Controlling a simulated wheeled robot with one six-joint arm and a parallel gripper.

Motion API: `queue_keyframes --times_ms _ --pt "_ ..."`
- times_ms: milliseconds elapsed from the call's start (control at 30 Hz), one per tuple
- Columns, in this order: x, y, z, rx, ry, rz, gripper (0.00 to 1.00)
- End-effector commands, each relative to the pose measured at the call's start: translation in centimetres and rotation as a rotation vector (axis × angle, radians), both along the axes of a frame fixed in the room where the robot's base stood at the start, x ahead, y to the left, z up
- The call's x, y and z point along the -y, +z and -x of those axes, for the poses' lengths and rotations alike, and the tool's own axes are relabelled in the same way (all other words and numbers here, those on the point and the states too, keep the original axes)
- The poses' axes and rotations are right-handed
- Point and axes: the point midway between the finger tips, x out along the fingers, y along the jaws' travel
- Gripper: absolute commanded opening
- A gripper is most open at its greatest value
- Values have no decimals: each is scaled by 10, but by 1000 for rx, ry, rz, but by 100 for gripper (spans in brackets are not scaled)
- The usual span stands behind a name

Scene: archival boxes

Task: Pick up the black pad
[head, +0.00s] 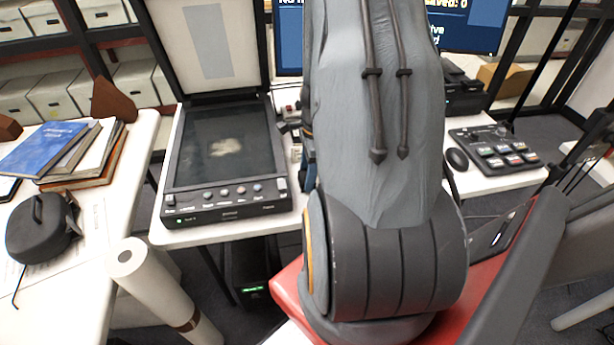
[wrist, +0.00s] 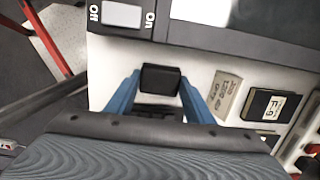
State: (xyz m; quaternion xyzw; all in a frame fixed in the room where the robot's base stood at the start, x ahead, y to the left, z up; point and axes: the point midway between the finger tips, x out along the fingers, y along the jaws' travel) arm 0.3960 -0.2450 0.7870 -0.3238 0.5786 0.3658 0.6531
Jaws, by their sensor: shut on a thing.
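The black pad (wrist: 161,78) is a small dark block in the wrist view, between the two blue fingers of my gripper (wrist: 160,88). The fingers are closed on its left and right sides. A white surface (wrist: 106,70) lies behind it; I cannot tell whether the pad touches that surface. In the head view my own arm hides the gripper and the pad.
In the wrist view a printed card (wrist: 226,95) and a dark labelled box (wrist: 268,106) lie close on the right, below a large dark device (wrist: 235,38). The head view shows a flatbed scanner (head: 226,150), a button panel (head: 494,150) and a mouse (head: 457,159).

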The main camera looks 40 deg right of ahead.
Motion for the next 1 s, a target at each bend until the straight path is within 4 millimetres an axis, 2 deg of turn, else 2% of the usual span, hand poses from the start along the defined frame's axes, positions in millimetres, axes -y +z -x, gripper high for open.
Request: queue_keyframes --times_ms 167,500,633,800,1000 --pt "1 14 -1 3 1 2 26" --pt "1 69 -1 3 0 2 26" --pt "1 86 -1 3 0 2 26" --pt "0 97 0 1 1 1 26" --pt "0 98 0 -1 0 1 26"
